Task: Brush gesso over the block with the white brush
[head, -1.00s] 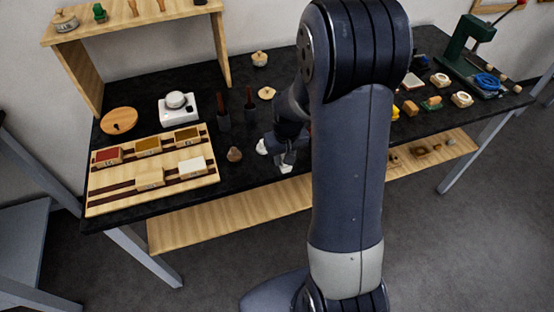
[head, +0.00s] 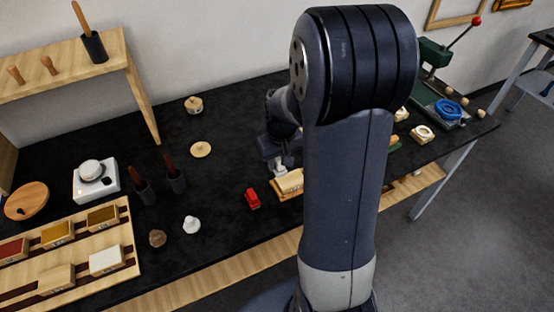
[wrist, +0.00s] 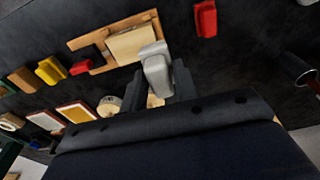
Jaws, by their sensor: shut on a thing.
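My gripper (wrist: 157,82) is shut on the white brush (wrist: 155,62), which shows pale grey between the dark fingers in the wrist view. The brush also shows in the head view (head: 281,170), just below the gripper (head: 279,158). The block (wrist: 128,44) is pale wood and lies in a shallow wooden tray (wrist: 84,41). In the head view the block (head: 290,181) sits right by the brush, partly hidden by my arm. The brush end overlaps the block's edge in the wrist view; I cannot tell whether they touch.
A red object (head: 252,199) lies left of the tray. Dark pots with brown handles (head: 175,180), a white lump (head: 191,224) and a brown lump (head: 157,239) stand further left. A wooden rack of small coloured boxes (head: 124,238) lies at the front left. A green press (head: 436,55) stands at the right.

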